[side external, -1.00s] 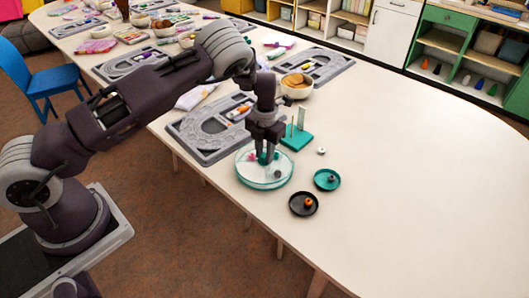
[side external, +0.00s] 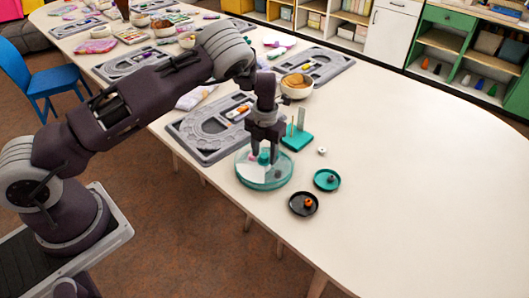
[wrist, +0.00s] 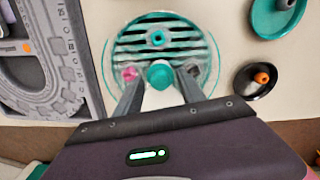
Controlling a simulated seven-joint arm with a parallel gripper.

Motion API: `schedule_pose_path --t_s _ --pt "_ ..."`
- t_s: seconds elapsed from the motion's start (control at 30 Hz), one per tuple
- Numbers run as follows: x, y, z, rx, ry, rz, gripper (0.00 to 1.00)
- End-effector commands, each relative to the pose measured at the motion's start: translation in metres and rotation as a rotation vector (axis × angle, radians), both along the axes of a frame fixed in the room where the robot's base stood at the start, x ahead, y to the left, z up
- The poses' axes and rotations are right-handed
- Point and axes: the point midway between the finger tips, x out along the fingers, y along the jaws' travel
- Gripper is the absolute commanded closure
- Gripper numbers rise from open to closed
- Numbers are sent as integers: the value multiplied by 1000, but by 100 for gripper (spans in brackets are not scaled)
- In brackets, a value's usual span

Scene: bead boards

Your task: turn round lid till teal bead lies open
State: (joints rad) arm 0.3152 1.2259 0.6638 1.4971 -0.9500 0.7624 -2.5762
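A round teal-rimmed dish with a see-through lid (side external: 282,181) sits near the table's front edge; the lid also shows in the wrist view (wrist: 207,52). A teal knob (wrist: 161,75) stands in its middle. A teal bead (wrist: 157,38) lies beyond the knob, over dark stripes. A pink bead (wrist: 130,73) is left of the knob and a grey bead (wrist: 192,70) right of it. I cannot tell which bead lies under the lid's opening. My gripper (wrist: 160,77) is over the dish, fingers spread either side of the knob, apparently apart from it; in the side view, my gripper (side external: 264,157) points down.
A teal saucer (side external: 318,182) and a black saucer (side external: 296,209) with an orange bead (side external: 308,203) stand right of the dish. A small white bead (side external: 322,151) and a teal stand (side external: 304,143) are behind. A grey bead board (side external: 190,150) lies left. The table's right is clear.

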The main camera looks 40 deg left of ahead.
Motion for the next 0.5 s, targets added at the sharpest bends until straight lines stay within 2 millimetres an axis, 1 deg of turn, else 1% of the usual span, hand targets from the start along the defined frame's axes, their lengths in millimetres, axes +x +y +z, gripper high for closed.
schedule_pose_path --t_s 0.17,0.27,0.4,0.5 --pt "0 0 2 -1 -1 0 53" --pt "1 -1 18 0 -4 -1 53" --pt "1 -1 48 0 -4 0 53" --pt "1 -2 63 -1 -2 -2 53"
